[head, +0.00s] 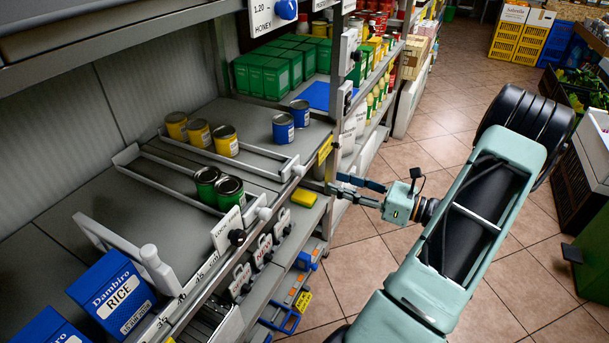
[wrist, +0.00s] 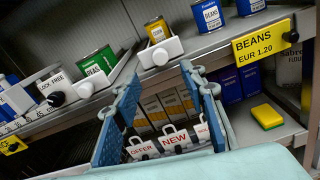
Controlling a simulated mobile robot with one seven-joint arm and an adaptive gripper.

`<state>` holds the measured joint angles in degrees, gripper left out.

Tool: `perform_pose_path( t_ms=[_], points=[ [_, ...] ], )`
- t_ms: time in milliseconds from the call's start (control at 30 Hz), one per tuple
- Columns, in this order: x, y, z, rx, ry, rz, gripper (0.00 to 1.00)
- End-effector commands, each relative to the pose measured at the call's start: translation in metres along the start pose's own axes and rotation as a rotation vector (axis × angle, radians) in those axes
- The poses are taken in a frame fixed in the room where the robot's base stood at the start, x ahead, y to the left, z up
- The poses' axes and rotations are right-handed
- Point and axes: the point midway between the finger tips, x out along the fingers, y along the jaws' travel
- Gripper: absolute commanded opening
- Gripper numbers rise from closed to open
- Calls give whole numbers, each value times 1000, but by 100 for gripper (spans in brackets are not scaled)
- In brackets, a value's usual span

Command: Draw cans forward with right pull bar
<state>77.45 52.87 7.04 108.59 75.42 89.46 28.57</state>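The right pull bar (head: 262,172) is a pale metal frame lying on the can shelf, with a white knob at its front end, also visible in the wrist view (wrist: 160,52). My gripper (head: 339,184) is in the aisle, just off the shelf front. In the wrist view its blue fingers (wrist: 160,76) are wide apart with nothing between them, below the knob and not touching it.
Another pull bar (head: 166,166) has green cans (head: 229,192) near its front. Blue cans (head: 283,128) stand to the right. A yellow price tag (wrist: 264,40) juts from the shelf edge. Below are hanging sign clips (wrist: 174,142) and a yellow sponge (wrist: 267,117). The tiled aisle is free.

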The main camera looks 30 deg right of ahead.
Motion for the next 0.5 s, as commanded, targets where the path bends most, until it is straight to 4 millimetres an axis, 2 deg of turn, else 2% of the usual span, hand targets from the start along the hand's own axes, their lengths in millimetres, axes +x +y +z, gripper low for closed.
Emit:
perform_pose_path(
  t_ms=[500],
  points=[
    [88, 0, -2, -2, 5, 3, 39]
  ],
)
